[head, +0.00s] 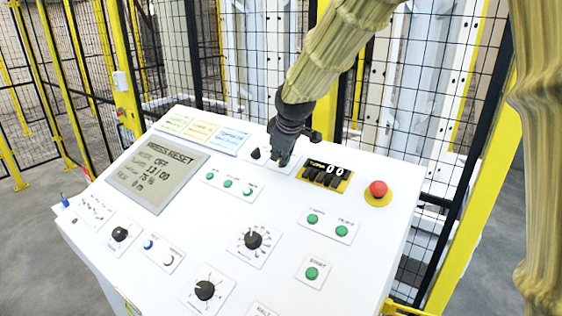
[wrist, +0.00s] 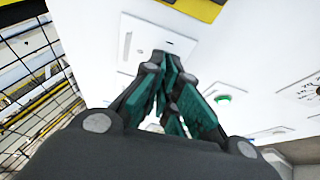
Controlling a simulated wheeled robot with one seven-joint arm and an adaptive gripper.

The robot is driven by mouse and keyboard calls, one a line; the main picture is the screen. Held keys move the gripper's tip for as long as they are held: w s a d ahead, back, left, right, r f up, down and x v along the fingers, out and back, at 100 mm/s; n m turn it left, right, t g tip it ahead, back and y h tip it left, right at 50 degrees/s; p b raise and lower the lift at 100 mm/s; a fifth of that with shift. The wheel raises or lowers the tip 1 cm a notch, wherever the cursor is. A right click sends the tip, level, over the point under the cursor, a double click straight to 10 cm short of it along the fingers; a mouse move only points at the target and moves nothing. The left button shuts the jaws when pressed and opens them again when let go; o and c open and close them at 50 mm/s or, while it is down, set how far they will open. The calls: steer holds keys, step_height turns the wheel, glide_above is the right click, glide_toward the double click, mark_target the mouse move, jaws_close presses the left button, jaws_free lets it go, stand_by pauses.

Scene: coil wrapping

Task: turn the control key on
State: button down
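The white control panel (head: 300,224) slopes across the head view. My gripper (head: 284,158) is low over its upper middle, left of the black-and-yellow counter. In the wrist view my gripper (wrist: 171,66) has its teal-padded fingers drawn together, tips over a white plate (wrist: 155,38) on the panel. No control key shows clearly. The fingers cover the spot under them, so I cannot tell whether a key is between them. A small black knob (head: 256,153) stands just left of the gripper in the head view.
The display (head: 158,174) reads "PRESS RESET" and "OFF". A red mushroom button (head: 378,188) and the counter (head: 326,176) lie to the right. A green button (wrist: 222,97) is near the fingers. Black mesh fencing with yellow posts (head: 123,62) stands behind the panel.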

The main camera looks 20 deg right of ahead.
steer(key=shift+m, duration=0.4)
steer(key=c, duration=1.7)
jaws_free()
steer(key=v, duration=0.7)
steer(key=shift+s, duration=0.2)
steer(key=shift+r, duration=0.1)
